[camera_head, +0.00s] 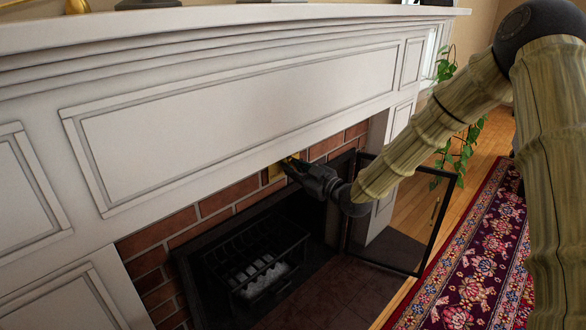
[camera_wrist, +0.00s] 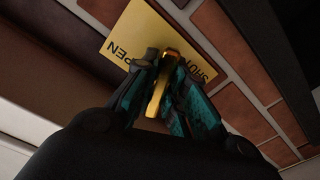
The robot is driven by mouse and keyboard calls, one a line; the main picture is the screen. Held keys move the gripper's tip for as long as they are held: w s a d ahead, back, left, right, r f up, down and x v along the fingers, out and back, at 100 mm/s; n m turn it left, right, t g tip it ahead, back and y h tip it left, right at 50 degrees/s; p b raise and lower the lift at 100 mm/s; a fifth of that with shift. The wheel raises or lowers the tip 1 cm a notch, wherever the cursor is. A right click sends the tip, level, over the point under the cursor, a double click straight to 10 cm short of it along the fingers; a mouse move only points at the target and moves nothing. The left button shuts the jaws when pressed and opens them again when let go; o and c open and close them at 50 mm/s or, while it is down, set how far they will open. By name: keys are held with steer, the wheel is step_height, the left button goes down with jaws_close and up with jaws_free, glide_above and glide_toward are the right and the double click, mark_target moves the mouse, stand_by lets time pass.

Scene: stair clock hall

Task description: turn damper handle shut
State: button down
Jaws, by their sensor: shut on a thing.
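The damper handle (camera_wrist: 157,98) is a narrow brass lever in the wrist view, set in front of a yellow plate (camera_wrist: 148,28) marked SHUT and OPEN. In the head view my gripper (camera_head: 292,165) reaches in from the right and hides the handle there. Which word the handle points to cannot be told.
Below is the dark firebox with a black grate (camera_head: 258,265). A black-framed screen door (camera_head: 400,268) stands open at the right, under my arm. The white mantel (camera_head: 240,110) overhangs the brick closely. A patterned rug (camera_head: 480,255) and a trailing plant (camera_head: 465,150) are further right.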

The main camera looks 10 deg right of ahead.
steer(key=n, duration=0.3)
steer(key=shift+a, duration=0.1)
steer(key=n, duration=0.4)
steer(key=shift+s+f+b, duration=0.1)
steer(key=shift+f+b, duration=0.1)
steer(key=shift+b, duration=0.2)
steer(key=n+b, duration=0.1)
steer(key=n, duration=0.2)
steer(key=shift+a+f+n, duration=0.1)
steer(key=shift+n, duration=0.2)
steer(key=shift+n+b, duration=0.55)
steer(key=shift+n, duration=0.65)
steer(key=c, duration=1.4)
jaws_free()
steer(key=shift+c, duration=0.2)
